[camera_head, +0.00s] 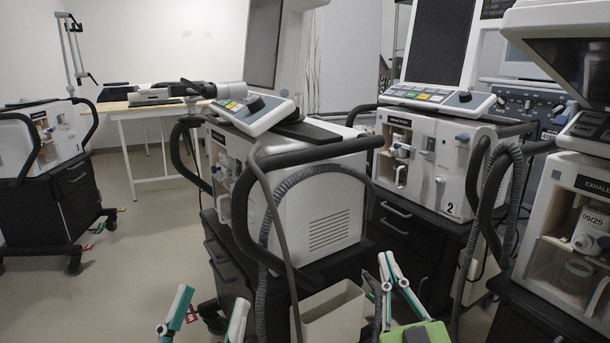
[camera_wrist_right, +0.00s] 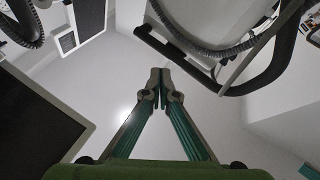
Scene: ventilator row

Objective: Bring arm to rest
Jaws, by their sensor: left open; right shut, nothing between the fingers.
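My left gripper (camera_head: 211,298) is at the bottom of the head view. Its two teal-and-white fingers are spread apart with nothing between them. My right gripper (camera_head: 386,262) is further right, in front of the nearest ventilator cart, with its green palm at the bottom edge. Its fingers point up and come together at the tips. In the right wrist view the right fingertips (camera_wrist_right: 160,78) meet with nothing held between them. Most of both arms is out of view.
The nearest ventilator (camera_head: 325,215) has a black handle and grey hose close to my grippers. A beige bin (camera_head: 332,310) hangs between them. Ventilator 2 (camera_head: 440,165) and another ventilator (camera_head: 565,240) crowd the right. Open floor (camera_head: 130,270) lies left, before a table (camera_head: 150,109).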

